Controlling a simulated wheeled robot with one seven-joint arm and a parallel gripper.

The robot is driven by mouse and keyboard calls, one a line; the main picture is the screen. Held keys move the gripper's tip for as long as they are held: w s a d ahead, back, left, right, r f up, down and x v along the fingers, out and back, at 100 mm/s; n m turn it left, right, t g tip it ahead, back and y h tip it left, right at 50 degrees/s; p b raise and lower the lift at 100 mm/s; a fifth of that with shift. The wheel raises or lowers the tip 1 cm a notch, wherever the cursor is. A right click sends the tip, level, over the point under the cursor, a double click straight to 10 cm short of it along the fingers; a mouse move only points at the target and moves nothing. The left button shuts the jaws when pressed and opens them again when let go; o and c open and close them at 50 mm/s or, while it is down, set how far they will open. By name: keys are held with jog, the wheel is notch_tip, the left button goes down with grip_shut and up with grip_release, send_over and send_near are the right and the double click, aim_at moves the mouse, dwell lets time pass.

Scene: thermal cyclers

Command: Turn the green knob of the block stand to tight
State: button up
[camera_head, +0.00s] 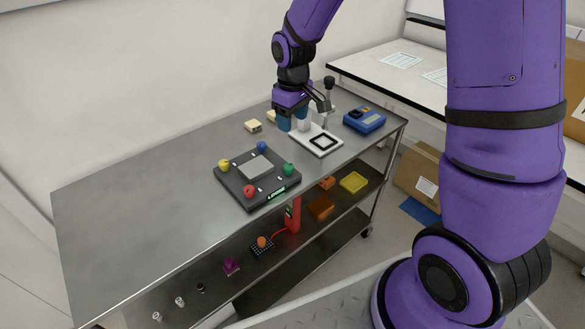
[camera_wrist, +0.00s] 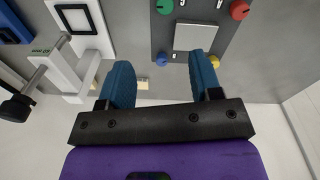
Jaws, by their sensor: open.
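The block stand (camera_head: 236,187) is a dark square plate with a pale square block in its middle, lying on the metal table. Its green knob (camera_head: 288,169) is at the right corner, near a small green-lit label; red, yellow and blue knobs sit at the other corners. In the wrist view the green knob (camera_wrist: 165,6) is at the top edge, partly cut off. My gripper (camera_head: 290,123) is behind and to the right of the stand, beside a white press-like device. Its two blue fingers (camera_wrist: 162,80) are apart with nothing between them, and it is away from the knob.
The white device (camera_head: 318,141) with a black-handled lever stands close to my gripper. A blue device (camera_head: 364,120) is at the table's right end. Small beige blocks (camera_head: 253,126) lie near the wall. The table's left half (camera_head: 130,215) is clear. A lower shelf holds several small items.

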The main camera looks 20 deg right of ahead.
jog(key=n, duration=0.1)
send_over(288, 166)
notch_tip(288, 166, down, 7)
jog(key=shift+g, duration=0.4)
notch_tip(288, 166, down, 11)
jog(key=shift+r, duration=0.1)
jog(key=c, duration=0.9)
jog(key=shift+c, duration=0.2)
jog(key=shift+m, duration=0.3)
